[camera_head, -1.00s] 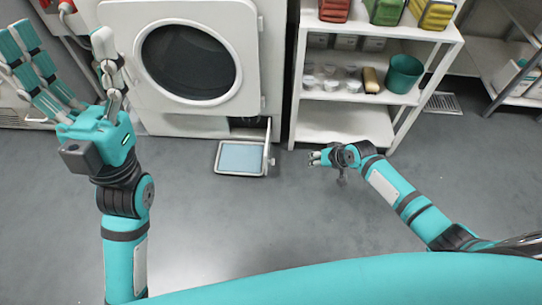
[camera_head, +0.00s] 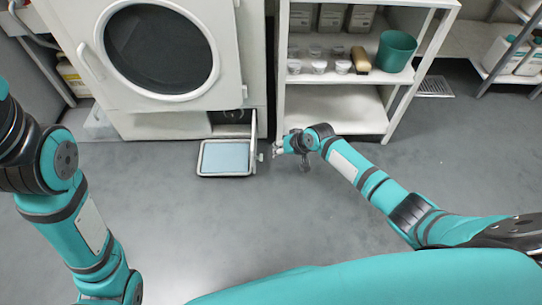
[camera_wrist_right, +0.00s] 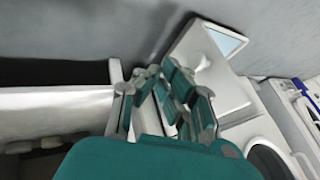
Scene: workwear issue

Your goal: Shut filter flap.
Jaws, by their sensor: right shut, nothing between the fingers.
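The white filter flap (camera_head: 254,134) stands open, seen nearly edge-on, at the right of the dark filter opening (camera_head: 231,117) low on the white machine. A small pale knob (camera_head: 260,156) sticks out from its outer side. In the right wrist view the flap (camera_wrist_right: 222,92) is a white plate beyond the fingers, with the knob (camera_wrist_right: 199,61) on it. My right gripper (camera_head: 278,148) is shut and empty, just right of the flap and knob, with a small gap in the head view. Its fingertips also show in the wrist view (camera_wrist_right: 163,78). My left gripper is out of view.
A shallow tray with a light blue inside and pale rim (camera_head: 199,160) lies on the floor before the opening, left of the flap. A white shelf unit (camera_head: 330,83) with cups and a green bin (camera_head: 396,51) stands right of the machine. The grey floor in front is clear.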

